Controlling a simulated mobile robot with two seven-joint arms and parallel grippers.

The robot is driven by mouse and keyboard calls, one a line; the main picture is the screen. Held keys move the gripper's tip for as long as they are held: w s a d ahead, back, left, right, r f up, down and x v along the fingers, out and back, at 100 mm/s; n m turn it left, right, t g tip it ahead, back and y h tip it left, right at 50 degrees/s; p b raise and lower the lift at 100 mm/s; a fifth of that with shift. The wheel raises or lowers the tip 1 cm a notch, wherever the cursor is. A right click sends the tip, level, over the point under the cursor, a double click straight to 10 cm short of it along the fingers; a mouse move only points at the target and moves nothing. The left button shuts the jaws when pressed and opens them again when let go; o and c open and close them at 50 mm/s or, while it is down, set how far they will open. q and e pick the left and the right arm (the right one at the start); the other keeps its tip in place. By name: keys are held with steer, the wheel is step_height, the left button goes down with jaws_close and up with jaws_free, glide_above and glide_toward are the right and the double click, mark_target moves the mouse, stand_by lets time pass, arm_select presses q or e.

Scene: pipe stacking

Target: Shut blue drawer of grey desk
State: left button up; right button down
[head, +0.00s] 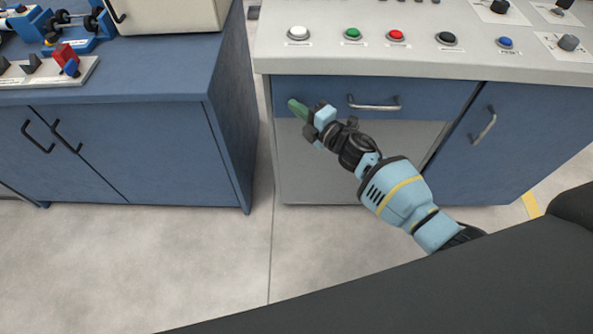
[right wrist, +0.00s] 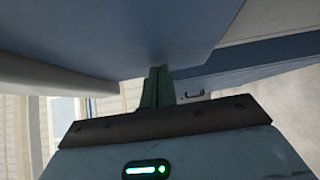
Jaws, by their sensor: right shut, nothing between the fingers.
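The grey desk (head: 420,56) stands at the right of the head view. Its blue drawer (head: 325,90) is the wide front under the worktop, with a metal handle (head: 374,105) at its middle. The front sits close under the worktop edge; I cannot tell whether a small gap remains. My right gripper (head: 297,107) is shut and empty, with its green fingers at the left part of the drawer front. In the right wrist view the shut fingers (right wrist: 158,87) reach up to a blue panel (right wrist: 180,30); contact is not certain. My left gripper is not in view.
Coloured buttons (head: 396,36) and knobs line the desk top. A blue cupboard door (head: 510,135) is at the desk's right. A blue cabinet (head: 120,140) with objects on top stands at the left, across a floor gap (head: 262,150). The front floor (head: 200,265) is clear.

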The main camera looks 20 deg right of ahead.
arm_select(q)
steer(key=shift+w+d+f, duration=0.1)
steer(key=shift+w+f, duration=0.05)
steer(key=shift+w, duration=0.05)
arm_select(e)
steer(key=shift+w+d+r, duration=0.1)
steer(key=shift+w+d, duration=0.1)
steer(key=shift+w, duration=0.25)
steer(key=shift+w+d+r, duration=0.1)
steer(key=shift+w+d, duration=0.05)
steer(key=shift+w, duration=0.3)
